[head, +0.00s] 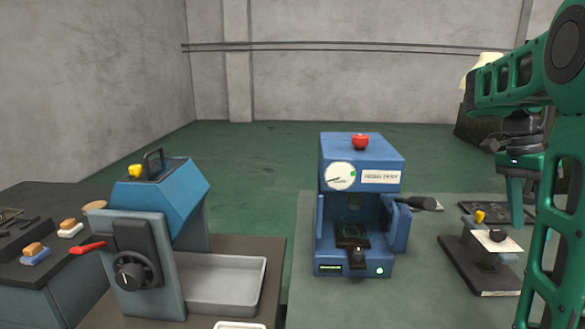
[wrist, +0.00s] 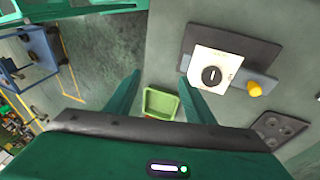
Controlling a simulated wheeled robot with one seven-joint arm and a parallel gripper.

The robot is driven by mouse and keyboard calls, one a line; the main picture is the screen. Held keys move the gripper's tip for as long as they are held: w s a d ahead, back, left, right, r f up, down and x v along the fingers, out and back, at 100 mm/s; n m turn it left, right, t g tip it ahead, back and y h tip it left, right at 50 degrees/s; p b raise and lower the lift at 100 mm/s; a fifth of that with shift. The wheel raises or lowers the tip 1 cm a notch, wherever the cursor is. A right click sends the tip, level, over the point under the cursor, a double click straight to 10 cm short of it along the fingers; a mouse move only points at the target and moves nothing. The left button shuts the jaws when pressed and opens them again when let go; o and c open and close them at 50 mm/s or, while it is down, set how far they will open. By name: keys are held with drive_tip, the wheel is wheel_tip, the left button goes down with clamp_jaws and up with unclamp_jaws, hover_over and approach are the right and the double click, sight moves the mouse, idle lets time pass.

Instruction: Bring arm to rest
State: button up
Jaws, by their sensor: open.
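My green arm stands at the right of the head view, with my gripper (head: 515,200) hanging downward beside a small device that has a white plate. In the wrist view my gripper (wrist: 158,95) shows two green fingers spread apart with nothing between them touching. A green bin (wrist: 160,103) appears beyond and below the gap between the fingers. The white-plated device (wrist: 215,68) with a black knob and a yellow button (wrist: 255,89) lies to the right of the fingers. The same device (head: 497,241) stands on a dark base in the head view.
A blue press (head: 360,205) with a red knob and a dial stands in the middle on a grey-green table. A blue and grey machine (head: 160,235) with a red lever stands at the left, beside a grey tray (head: 225,310). Open green floor (head: 260,165) lies behind.

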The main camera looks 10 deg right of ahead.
drive_tip(key=s+a+f+n+t+y, duration=0.1)
drive_tip(key=s+a+f+n, duration=0.5)
drive_tip(key=a, duration=0.3)
drive_tip(key=s+a+f+n+t, duration=0.2)
drive_tip(key=s+a+f+n, duration=0.4)
drive_tip(key=s+a+n, duration=0.1)
drive_tip(key=shift+a+f+n+y, duration=0.25)
drive_tip(key=shift+a+n+y, duration=0.2)
drive_tip(key=shift+a, duration=0.55)
drive_tip(key=shift+d, duration=0.1)
